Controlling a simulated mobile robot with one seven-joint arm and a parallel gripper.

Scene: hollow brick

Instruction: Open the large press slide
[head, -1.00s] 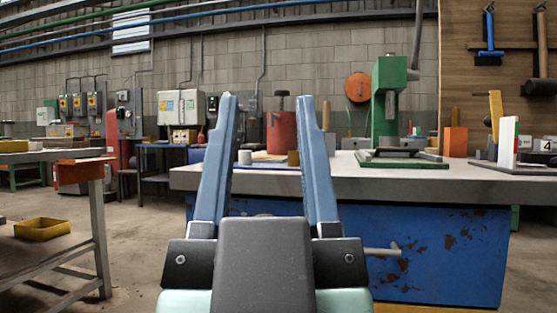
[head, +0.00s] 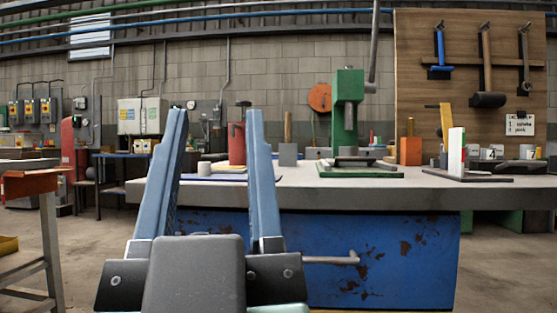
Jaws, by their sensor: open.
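A green press (head: 345,115) stands upright on the workbench, right of centre, with a grey lever rising from its top. A green base plate (head: 360,171) lies under it with grey metal parts on it. I cannot tell which part is the slide. Below the benchtop, a rusty blue front panel (head: 410,262) carries a grey bar handle (head: 335,258). My gripper (head: 214,112) is open and empty. Its two blue fingers point up and forward, left of the press and apart from it. The gripper hides the panel's left part.
The workbench (head: 255,186) also bears a red cylinder (head: 237,143), a white cup (head: 204,169), a grey block (head: 288,154) and an orange block (head: 410,151). A tool board (head: 460,80) hangs behind. A table (head: 35,184) stands at the left, with open floor between.

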